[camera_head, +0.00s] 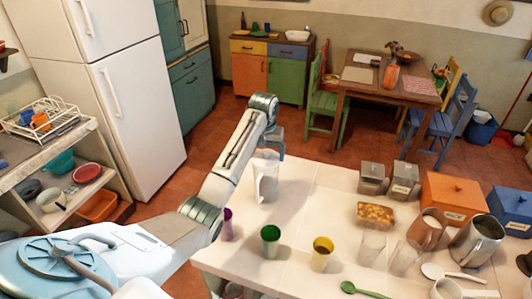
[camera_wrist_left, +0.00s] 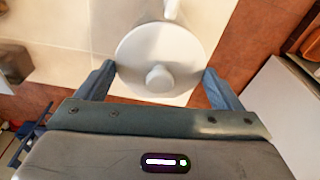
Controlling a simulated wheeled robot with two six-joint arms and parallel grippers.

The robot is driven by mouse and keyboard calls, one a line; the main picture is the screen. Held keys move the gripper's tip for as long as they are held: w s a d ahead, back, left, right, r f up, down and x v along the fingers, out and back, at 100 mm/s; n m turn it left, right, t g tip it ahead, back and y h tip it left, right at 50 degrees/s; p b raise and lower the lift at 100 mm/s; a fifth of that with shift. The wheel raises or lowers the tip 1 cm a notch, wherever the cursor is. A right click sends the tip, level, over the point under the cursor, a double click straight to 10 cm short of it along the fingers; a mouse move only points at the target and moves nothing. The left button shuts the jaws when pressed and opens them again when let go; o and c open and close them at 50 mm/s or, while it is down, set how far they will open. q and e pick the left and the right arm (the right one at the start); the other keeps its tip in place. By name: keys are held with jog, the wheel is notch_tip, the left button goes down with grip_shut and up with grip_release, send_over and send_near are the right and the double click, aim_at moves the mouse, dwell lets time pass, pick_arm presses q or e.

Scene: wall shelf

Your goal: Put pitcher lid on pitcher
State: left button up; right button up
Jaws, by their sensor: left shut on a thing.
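The white pitcher (camera_head: 265,184) stands upright near the far left corner of the white table. My left gripper (camera_head: 272,152) is right at its top. In the left wrist view the round white pitcher lid (camera_wrist_left: 158,50) with a central knob lies between the two fingers of the left gripper (camera_wrist_left: 160,86), which is shut on it. A white handle (camera_wrist_left: 171,9) shows past the lid's far edge. The lid covers the pitcher's mouth from above; I cannot tell whether it is fully seated. My right gripper is not in view.
A green cup (camera_head: 271,240), a yellow cup (camera_head: 322,253) and a purple cup (camera_head: 227,225) stand nearer on the table (camera_head: 310,205). Clear glasses, metal canisters (camera_head: 372,178), a metal jug (camera_head: 477,240) and boxes crowd its right side. The table's far edge is close behind the pitcher.

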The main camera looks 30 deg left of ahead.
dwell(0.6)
pick_arm(q)
jog(key=shift+f, duration=0.45)
dwell(0.4)
jog(key=o, duration=0.7)
jog(key=shift+o, duration=0.2)
jog(key=shift+r, duration=0.1)
